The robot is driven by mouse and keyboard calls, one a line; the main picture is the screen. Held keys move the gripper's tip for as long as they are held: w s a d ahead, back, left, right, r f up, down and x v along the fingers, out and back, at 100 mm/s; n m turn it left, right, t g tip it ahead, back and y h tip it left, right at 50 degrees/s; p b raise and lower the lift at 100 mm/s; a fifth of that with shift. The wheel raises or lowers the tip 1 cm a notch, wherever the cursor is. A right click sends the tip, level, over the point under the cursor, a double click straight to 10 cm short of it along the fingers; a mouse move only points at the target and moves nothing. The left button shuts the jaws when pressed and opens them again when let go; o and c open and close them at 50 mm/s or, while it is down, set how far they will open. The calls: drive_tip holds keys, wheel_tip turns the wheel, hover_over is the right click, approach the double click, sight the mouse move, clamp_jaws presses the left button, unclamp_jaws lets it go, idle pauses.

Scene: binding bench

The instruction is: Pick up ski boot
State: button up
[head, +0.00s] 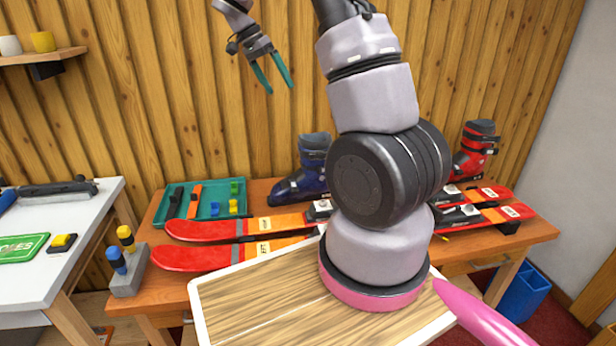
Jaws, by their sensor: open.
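A dark blue ski boot (301,178) stands on the wooden bench, behind the skis and left of my arm. A red ski boot (474,152) stands upright at the bench's right end, against the wall. My gripper (278,92) is raised high at the upper left of centre, well above the bench and apart from both boots. Its two green fingers are spread with nothing between them. My arm hides part of the bench's middle and the middle of the skis.
Two red skis (210,257) lie across the wooden bench (160,234). A green tray (222,212) with tools sits at back left. A grey holder (128,278) with blue and yellow-handled items stands at front left. A white table (88,221) is further left; a blue bin (522,295) stands on the right floor.

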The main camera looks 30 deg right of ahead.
drive_tip(key=w+d+f+m+g+h, duration=0.1)
drive_tip(key=w+f+m+h, duration=0.15)
drive_tip(key=w+f, duration=0.4)
drive_tip(key=w+f+m+g+h, duration=0.2)
drive_tip(key=w+f+h, duration=0.15)
drive_tip(key=f, duration=0.55)
drive_tip(key=m+t+h, duration=0.2)
drive_tip(key=m+h, duration=0.1)
drive_tip(key=h, duration=0.4)
approach(301, 161)
drive_tip(key=d, duration=0.5)
drive_tip(key=s+d, duration=0.1)
drive_tip(key=d, duration=0.1)
drive_tip(key=shift+d+f, duration=0.2)
drive_tip(key=shift+d, duration=0.2)
drive_tip(key=shift+w, duration=0.1)
clamp_jaws()
